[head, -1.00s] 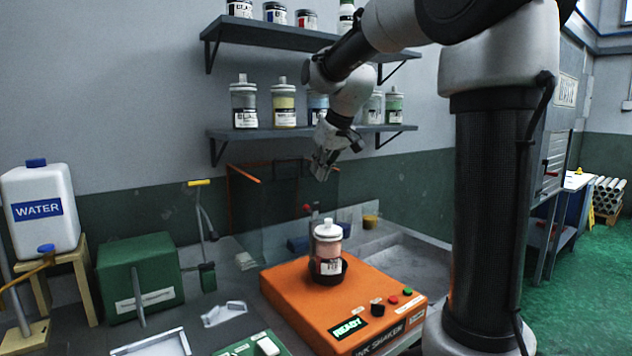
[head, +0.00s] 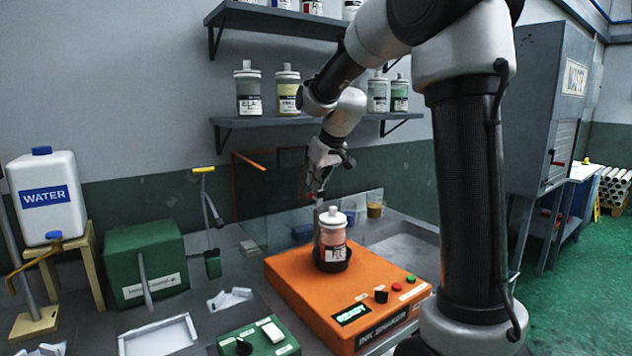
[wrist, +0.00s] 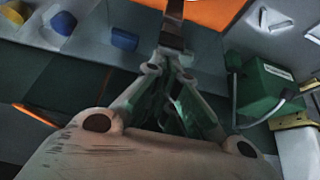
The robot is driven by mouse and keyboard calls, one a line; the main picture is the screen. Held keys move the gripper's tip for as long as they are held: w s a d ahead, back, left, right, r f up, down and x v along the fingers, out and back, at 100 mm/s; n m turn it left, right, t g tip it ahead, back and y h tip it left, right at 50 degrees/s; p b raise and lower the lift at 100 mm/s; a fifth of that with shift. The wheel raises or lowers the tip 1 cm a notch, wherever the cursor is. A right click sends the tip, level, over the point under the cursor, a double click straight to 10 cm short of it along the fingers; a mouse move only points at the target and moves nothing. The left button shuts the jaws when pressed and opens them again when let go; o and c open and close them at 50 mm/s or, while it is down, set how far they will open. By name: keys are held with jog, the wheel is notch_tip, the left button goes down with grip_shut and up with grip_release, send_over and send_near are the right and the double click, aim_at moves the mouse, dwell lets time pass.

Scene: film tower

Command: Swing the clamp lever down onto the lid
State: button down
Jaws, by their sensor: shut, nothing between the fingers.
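The ink jar with its white lid (head: 330,217) stands upright in the dark holder on the orange ink shaker (head: 290,275). A dark upright bar (head: 318,219), which looks like the clamp lever's post, stands at the jar's left rear. The lever's upper end and red knob are hidden by my gripper (head: 316,192). My gripper is shut and points down, just above and behind the lid. In the wrist view, a dark bar (wrist: 173,22) lies directly beyond my fingertips (wrist: 172,52). I cannot tell whether they touch it.
The shaker's screen (head: 352,314) reads READY, with buttons to its right. A green box (head: 145,262) and a water jug (head: 44,197) stand at left. Shelves of jars (head: 290,122) hang behind the arm. Small cups (head: 375,209) stand behind the shaker.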

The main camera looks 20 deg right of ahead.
aim_at(322, 190)
jog(key=shift+s, duration=0.1)
jog(key=shift+s+d+r+t+y, duration=0.15)
jog(key=shift+s+t, duration=0.35)
jog(key=shift+t, duration=0.3)
jog(key=shift+s+d+f+t+y, duration=0.15)
jog(key=shift+s+t, duration=0.35)
jog(key=shift+t, duration=0.3)
jog(key=shift+s+d+f, duration=0.15)
jog(key=shift+s+f, duration=0.05)
jog(key=shift+s, duration=0.8)
jog(key=shift+s+d+f, duration=0.1)
jog(key=shift+s+f, duration=0.4)
jog(key=shift+s, duration=0.3)
jog(key=shift+s+f, duration=0.1)
jog(key=v, duration=1.2)
